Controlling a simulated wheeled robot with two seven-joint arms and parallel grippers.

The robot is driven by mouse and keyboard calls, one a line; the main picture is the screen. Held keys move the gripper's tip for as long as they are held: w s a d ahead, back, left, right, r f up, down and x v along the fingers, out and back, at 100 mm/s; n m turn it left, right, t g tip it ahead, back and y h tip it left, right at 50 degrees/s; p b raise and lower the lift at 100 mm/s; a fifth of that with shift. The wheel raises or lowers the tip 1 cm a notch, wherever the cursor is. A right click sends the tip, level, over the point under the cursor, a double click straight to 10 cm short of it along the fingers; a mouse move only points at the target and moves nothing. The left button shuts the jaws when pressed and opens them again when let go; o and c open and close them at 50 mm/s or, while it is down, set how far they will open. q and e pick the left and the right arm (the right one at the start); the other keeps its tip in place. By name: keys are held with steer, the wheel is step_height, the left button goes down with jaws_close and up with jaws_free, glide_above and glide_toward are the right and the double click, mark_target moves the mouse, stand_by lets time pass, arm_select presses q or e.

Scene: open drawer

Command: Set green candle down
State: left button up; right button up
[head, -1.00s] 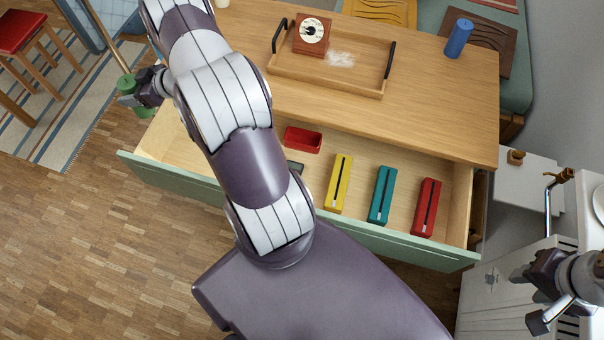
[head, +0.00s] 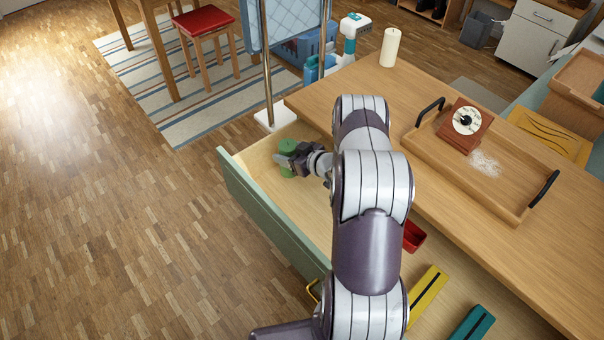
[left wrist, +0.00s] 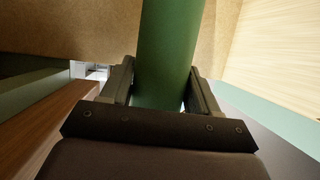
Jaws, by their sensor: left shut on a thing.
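My left gripper (head: 285,160) is shut on the green candle (head: 294,145), over the far-left end of the open drawer (head: 268,214). Green shows above and below the jaws, and the candle looks roughly upright. In the left wrist view the candle (left wrist: 168,45) stands between the two fingers (left wrist: 162,85). I cannot tell whether its base touches the drawer floor. My left arm hides part of the drawer. My right gripper is not in view.
The drawer also holds a red tray (head: 413,236), a yellow box (head: 427,294) and a teal box (head: 472,324), all nearer me. A cream candle (head: 390,47) and a wooden tray (head: 489,190) stand on the tabletop. The drawer floor around the candle looks clear.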

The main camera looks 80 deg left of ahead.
arm_select(q)
step_height(320, 180, down, 5)
steer(key=shift+b, duration=0.45)
steer(key=shift+f, duration=0.15)
steer(key=o, duration=1.2)
steer(key=shift+o, duration=0.2)
